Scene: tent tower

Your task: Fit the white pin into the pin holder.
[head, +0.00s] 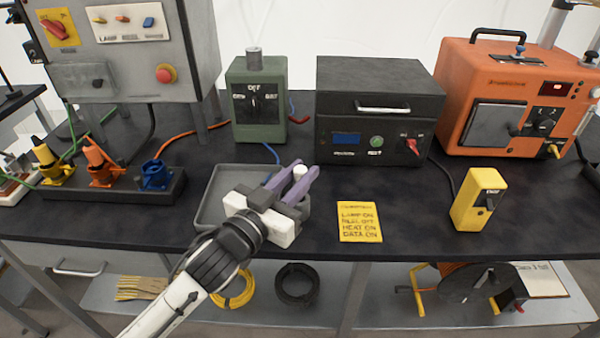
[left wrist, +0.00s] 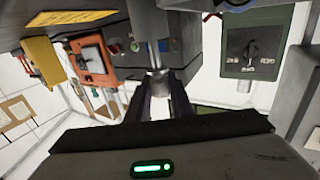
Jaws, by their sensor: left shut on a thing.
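My left gripper (head: 306,169) has purple fingers and reaches over the right end of a grey tray. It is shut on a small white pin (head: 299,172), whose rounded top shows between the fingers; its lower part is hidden. In the left wrist view a pale cylinder (left wrist: 154,58) shows between the dark fingertips (left wrist: 156,80). I cannot tell for sure which thing is the pin holder. A dark rack (head: 110,200) at the left holds yellow (head: 52,168), orange (head: 100,166) and blue (head: 155,174) connectors. My right gripper is not in view.
The grey tray (head: 212,195) lies partly behind my left gripper. Behind stand a green switch box (head: 258,120), a black box (head: 370,90) and an orange unit (head: 500,70). A yellow note (head: 360,222) and a yellow box (head: 478,200) are at the right. Bare tabletop lies between them.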

